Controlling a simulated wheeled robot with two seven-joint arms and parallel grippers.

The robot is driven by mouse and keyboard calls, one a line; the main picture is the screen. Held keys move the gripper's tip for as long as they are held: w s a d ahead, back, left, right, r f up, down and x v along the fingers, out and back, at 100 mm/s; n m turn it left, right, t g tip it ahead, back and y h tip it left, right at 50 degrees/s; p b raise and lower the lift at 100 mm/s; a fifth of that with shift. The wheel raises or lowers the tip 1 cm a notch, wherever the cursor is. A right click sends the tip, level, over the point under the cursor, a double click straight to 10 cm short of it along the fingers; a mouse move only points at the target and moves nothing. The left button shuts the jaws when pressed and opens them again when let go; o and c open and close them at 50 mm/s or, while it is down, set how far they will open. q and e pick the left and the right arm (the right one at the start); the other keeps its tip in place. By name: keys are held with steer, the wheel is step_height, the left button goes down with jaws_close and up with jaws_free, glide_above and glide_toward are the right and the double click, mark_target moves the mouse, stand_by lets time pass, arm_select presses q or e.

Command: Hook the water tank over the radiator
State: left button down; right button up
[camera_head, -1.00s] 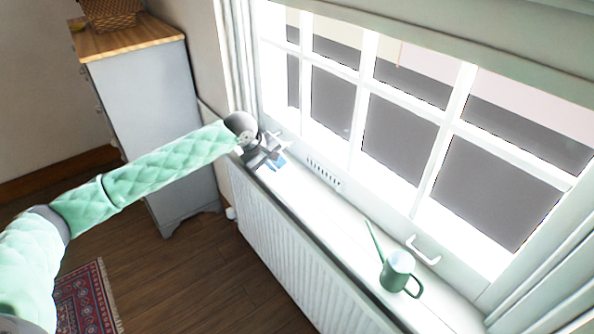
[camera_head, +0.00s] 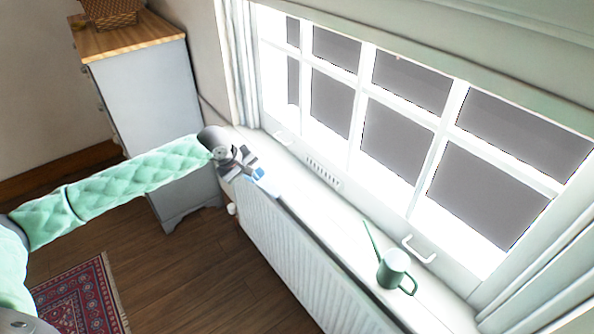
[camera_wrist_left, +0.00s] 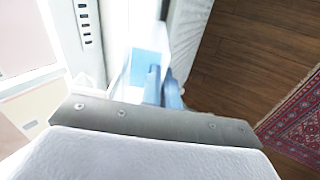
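The water tank (camera_head: 265,187) is a small pale container with a blue part, at the left end of the radiator top beside the sill. My left gripper (camera_head: 248,168) is at its far-left end, with the fingers close together on it. In the left wrist view the tank (camera_wrist_left: 150,58) shows pale with a blue inside, and the bluish fingers (camera_wrist_left: 163,90) reach its near edge. The white ribbed radiator (camera_head: 300,255) stands below the sill. I cannot tell whether the tank touches it. My right gripper is out of view.
A green watering can (camera_head: 395,270) stands on the white windowsill (camera_head: 325,212) at the right. A grey dresser (camera_head: 150,110) with a wooden top and basket stands at the left. A red rug (camera_head: 85,295) lies on the wooden floor, which is otherwise clear.

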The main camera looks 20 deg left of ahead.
arm_select(q)
steer(key=s+a+p, duration=0.2)
steer(key=s+a, duration=0.2)
steer(key=s, duration=0.1)
steer(key=shift+s+a+p, duration=0.2)
steer(key=shift+s+p, duration=0.1)
steer(key=shift+p, duration=0.1)
stand_by(1.6)
